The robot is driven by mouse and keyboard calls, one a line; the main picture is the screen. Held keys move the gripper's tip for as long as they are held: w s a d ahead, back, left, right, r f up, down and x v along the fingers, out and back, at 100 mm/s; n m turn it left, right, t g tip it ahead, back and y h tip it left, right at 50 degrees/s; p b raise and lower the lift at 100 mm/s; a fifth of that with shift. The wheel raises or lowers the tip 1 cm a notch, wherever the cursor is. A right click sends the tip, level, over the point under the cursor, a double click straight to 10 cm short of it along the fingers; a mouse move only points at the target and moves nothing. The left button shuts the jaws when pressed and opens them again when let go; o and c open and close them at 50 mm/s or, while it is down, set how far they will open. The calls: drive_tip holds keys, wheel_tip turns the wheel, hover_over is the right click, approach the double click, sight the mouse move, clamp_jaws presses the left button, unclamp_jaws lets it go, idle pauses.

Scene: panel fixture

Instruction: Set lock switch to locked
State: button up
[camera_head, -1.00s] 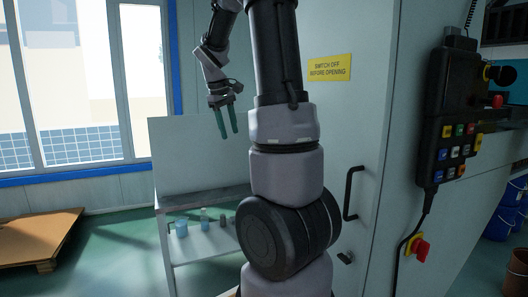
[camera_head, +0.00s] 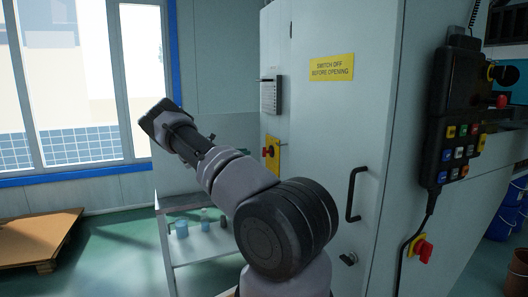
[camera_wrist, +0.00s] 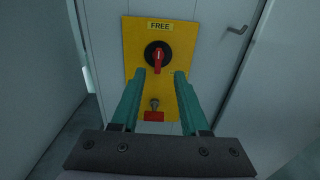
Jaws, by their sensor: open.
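The lock switch (camera_wrist: 158,56) is a red handle on a black round base, on a yellow plate (camera_wrist: 184,36) headed "FREE". Its red handle stands about upright in the wrist view. In the head view the switch (camera_head: 268,151) shows on the cabinet's left side. My gripper (camera_wrist: 161,74) is open, its two green fingers apart in front of the plate, with the lower part of the switch between the fingertips in the picture. I cannot tell whether they touch it.
The grey cabinet door (camera_head: 315,130) has a yellow warning sign (camera_head: 332,68) and a black handle (camera_head: 354,194). A red tag (camera_wrist: 154,116) sits low on the yellow plate. A black control pendant (camera_head: 457,115) hangs at right. A shelf (camera_head: 205,240) with small containers stands behind my arm.

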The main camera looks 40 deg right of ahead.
sight(264, 150)
drive_tip(key=x, duration=1)
drive_tip(key=shift+w+d, duration=0.15)
drive_tip(key=shift+d, duration=0.2)
clamp_jaws()
